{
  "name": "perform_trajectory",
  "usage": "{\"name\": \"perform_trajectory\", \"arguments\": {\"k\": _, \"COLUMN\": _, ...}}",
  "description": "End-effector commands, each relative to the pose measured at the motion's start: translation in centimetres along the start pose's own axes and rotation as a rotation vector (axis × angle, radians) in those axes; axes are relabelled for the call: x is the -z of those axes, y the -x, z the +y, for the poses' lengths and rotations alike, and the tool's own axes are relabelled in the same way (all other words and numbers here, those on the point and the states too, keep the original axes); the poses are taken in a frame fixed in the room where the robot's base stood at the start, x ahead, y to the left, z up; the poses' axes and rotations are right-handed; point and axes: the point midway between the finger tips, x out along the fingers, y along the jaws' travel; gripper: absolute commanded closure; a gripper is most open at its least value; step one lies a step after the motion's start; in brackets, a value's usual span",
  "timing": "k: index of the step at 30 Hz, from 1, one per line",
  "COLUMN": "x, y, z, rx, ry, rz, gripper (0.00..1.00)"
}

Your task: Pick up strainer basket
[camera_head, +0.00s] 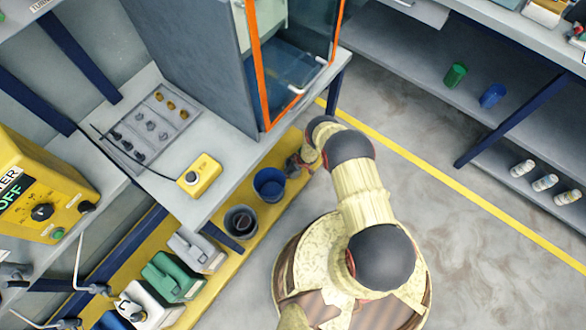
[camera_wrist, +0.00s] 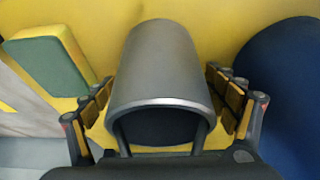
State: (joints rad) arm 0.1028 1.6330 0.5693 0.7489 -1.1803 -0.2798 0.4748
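A grey cylindrical basket (camera_wrist: 160,62), which I take to be the strainer basket, fills the middle of the wrist view. Its dark open end faces the camera, and two thin grey bars run from its rim towards my gripper. My gripper (camera_wrist: 162,88) is open, with one finger on each side of the basket. Narrow yellow gaps show between the fingers and its sides. In the head view my gripper (camera_head: 303,162) is low over the yellow shelf (camera_head: 262,226), just beyond the blue bucket. The basket cannot be made out there.
The blue bucket (camera_head: 269,184) also shows close on the right in the wrist view (camera_wrist: 285,90). A green and yellow block (camera_wrist: 52,62) lies to the left. A grey bucket (camera_head: 240,223) stands nearer along the shelf. The table edge (camera_head: 268,150) overhangs beside my arm.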

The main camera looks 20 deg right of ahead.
Motion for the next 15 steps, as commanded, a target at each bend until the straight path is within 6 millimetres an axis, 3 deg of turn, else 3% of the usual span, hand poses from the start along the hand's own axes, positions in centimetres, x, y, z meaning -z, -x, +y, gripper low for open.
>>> {"name": "perform_trajectory", "arguments": {"k": 15, "x": -0.02, "y": 0.01, "z": -0.02, "rx": 0.0, "ry": 0.0, "rz": 0.0, "gripper": 0.43}}
